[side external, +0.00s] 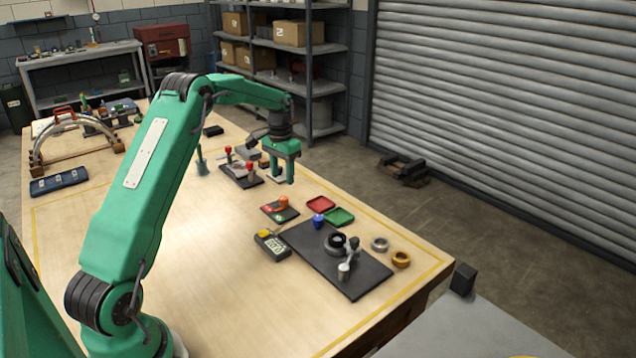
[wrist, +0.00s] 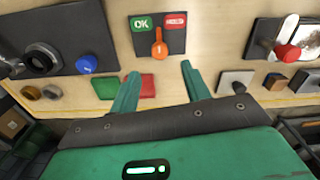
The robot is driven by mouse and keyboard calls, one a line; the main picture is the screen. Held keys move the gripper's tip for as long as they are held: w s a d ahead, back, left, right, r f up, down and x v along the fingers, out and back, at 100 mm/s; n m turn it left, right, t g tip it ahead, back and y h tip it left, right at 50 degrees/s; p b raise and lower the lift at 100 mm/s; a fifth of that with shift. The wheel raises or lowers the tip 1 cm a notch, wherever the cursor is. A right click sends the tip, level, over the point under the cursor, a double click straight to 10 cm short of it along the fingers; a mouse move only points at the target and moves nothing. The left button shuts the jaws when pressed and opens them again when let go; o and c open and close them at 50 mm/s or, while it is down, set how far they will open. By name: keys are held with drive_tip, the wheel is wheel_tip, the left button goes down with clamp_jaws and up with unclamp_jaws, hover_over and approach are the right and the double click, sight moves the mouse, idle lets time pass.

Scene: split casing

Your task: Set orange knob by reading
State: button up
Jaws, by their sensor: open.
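The orange knob (side external: 283,202) sits on a small dark panel (side external: 270,209) on the table. In the wrist view the orange knob (wrist: 159,48) has a narrow end pointing up, between a green OK label (wrist: 143,23) and a red label (wrist: 175,20) whose text is too small to read. A meter (side external: 271,245) with a pale display lies in front of the panel; its reading is not legible. My gripper (side external: 283,179) is open and empty, above the table and behind the knob. In the wrist view its fingertips (wrist: 160,72) are apart, with the knob beyond them.
A red tray (side external: 320,203) and a green tray (side external: 340,216) lie right of the panel. A dark plate (side external: 355,283) holds a black ring and a blue piece (side external: 318,221). A red-knobbed fixture (side external: 240,175) stands left of my gripper. The table's left front is clear.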

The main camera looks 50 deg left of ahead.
sight(284, 198)
drive_tip(key=shift+f, duration=3.9)
drive_tip(key=shift+c, duration=0.5)
drive_tip(key=c, duration=0.9)
